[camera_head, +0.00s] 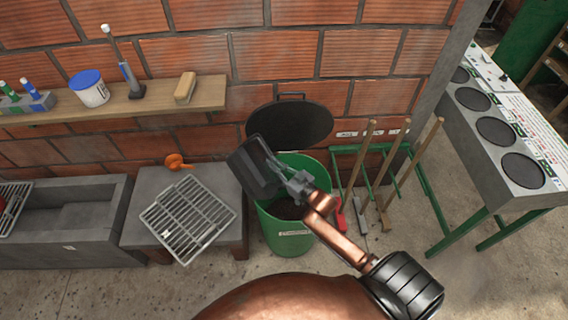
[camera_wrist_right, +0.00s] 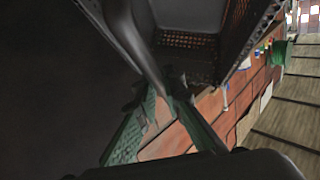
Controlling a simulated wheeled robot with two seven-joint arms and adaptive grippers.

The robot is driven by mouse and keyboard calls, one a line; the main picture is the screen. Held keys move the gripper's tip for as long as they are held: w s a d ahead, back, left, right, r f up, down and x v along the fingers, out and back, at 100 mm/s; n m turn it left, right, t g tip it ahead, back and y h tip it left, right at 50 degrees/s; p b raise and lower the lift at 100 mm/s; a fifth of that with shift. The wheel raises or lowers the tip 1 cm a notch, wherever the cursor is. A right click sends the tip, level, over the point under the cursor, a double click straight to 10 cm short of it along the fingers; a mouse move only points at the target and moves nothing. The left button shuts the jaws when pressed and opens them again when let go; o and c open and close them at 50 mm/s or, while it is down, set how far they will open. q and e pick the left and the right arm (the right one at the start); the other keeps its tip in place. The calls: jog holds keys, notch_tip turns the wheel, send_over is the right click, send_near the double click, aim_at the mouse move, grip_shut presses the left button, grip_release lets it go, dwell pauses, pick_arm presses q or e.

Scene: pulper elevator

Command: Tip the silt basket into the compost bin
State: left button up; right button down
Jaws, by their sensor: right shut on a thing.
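The silt basket (camera_head: 257,168) is a dark grey box over the left part of the green compost bin (camera_head: 266,228). It is tilted in the head view. My right gripper (camera_head: 299,186) is shut on the basket's handle, above the bin opening. In the right wrist view the basket (camera_wrist_right: 190,40) shows its perforated wall, and the handle runs down to my gripper fingers (camera_wrist_right: 160,105). Dark matter (camera_head: 285,209) lies inside the bin. The black round lid (camera_head: 290,123) stands open against the wall. I cannot tell whether silt is in the basket. My left gripper is out of view.
A metal grate (camera_head: 188,219) lies on a grey stand left of the bin, beside a stone trough (camera_head: 70,225). Long-handled tools (camera_head: 399,165) lean on a green rack to the right. A wooden shelf (camera_head: 130,105) crosses the brick wall. A panelled machine (camera_head: 500,140) stands far right.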

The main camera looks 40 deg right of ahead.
jog(key=w+a+f+n+g+h+p, duration=0.1)
jog(key=w+a+g+p, duration=0.1)
jog(key=p, duration=0.2)
jog(key=w+a+f+n+g+h+p, duration=0.1)
jog(key=a+n+g+p, duration=0.1)
jog(key=p, duration=0.2)
jog(key=w+a+f+n+g+h+p, duration=0.1)
jog(key=w+a+f+g+p, duration=0.1)
jog(key=p, duration=0.3)
jog(key=shift+w+f+n+g, duration=0.1)
jog(key=shift+w+n+g, duration=0.25)
jog(key=shift+g, duration=0.15)
jog(key=shift+a+f+h, duration=0.15)
jog(key=shift+f+h, duration=0.15)
jog(key=shift+f, duration=0.1)
